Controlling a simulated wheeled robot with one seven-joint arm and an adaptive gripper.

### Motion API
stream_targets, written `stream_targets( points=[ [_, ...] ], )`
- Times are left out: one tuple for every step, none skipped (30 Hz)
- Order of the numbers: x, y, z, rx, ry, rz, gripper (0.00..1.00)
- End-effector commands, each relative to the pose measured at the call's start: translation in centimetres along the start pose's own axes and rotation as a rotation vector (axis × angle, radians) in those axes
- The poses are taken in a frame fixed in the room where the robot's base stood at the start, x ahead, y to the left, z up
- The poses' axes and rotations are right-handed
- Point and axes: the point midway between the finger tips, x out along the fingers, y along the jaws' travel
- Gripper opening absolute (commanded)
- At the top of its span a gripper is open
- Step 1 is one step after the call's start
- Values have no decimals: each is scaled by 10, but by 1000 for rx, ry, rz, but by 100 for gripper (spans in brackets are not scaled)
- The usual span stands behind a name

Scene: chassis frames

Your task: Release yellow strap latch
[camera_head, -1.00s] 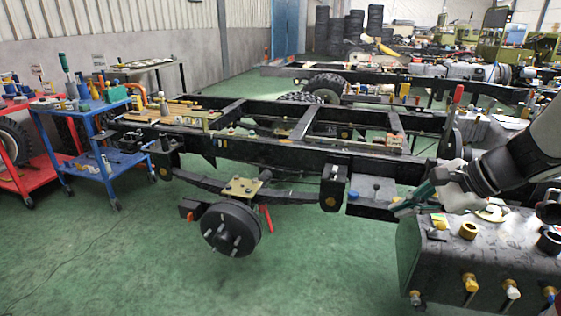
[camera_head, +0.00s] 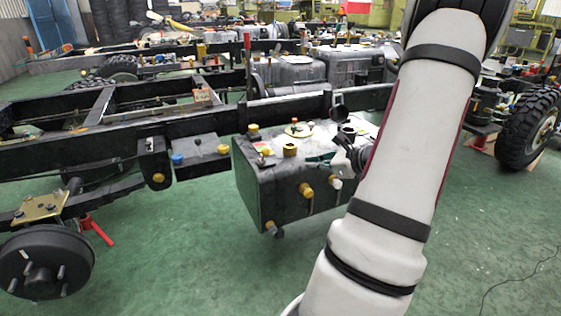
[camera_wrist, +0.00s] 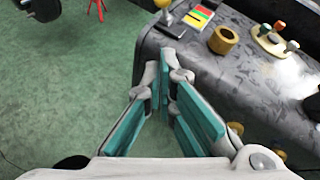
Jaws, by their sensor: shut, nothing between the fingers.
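A dark grey tank (camera_head: 262,185) hangs beside the chassis frame, with several yellow fittings; I cannot tell which is the strap latch. In the head view, a yellow fitting (camera_head: 306,190) sticks out of its front face and a yellow ring (camera_head: 290,150) sits on top. My gripper (camera_wrist: 163,84), with teal pads, is shut and empty by the tank's near edge. In the head view, my gripper (camera_head: 318,159) is partly hidden by my arm.
A black chassis rail (camera_head: 100,140) runs behind the tank. A wheel hub (camera_head: 40,265) stands at the lower left, with a red handle (camera_head: 97,230) beside it. A large tyre (camera_head: 528,125) stands at the right. The green floor (camera_head: 185,260) before the tank is clear.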

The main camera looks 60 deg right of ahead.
Motion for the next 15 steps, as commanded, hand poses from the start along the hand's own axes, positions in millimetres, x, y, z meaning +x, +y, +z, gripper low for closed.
stream_targets(
  points=[
    [2, 0, 0, -1, 0, 1, 0],
    [3, 0, 0, -1, 0, 1, 0],
    [6, 1, 0, -1, -1, 2, 0],
    [9, 1, 0, -1, -1, 3, 0],
    [13, 1, 0, -2, -2, 3, 0],
    [18, 1, -1, -2, -1, 3, 0],
    [23, 1, -2, -2, -1, 3, 0],
    [28, 1, -2, -1, -1, 4, 0],
    [36, 1, -2, -2, -2, 4, 0],
    [42, 2, -2, -2, -1, 4, 0],
    [48, 2, -2, -2, -1, 5, 0],
    [56, 2, -2, -2, -2, 5, 0],
    [62, 2, -2, -2, -1, 4, 0],
    [68, 2, -2, -2, -2, 4, 0],
    [76, 2, -2, -2, -2, 5, 0]
  ],
)
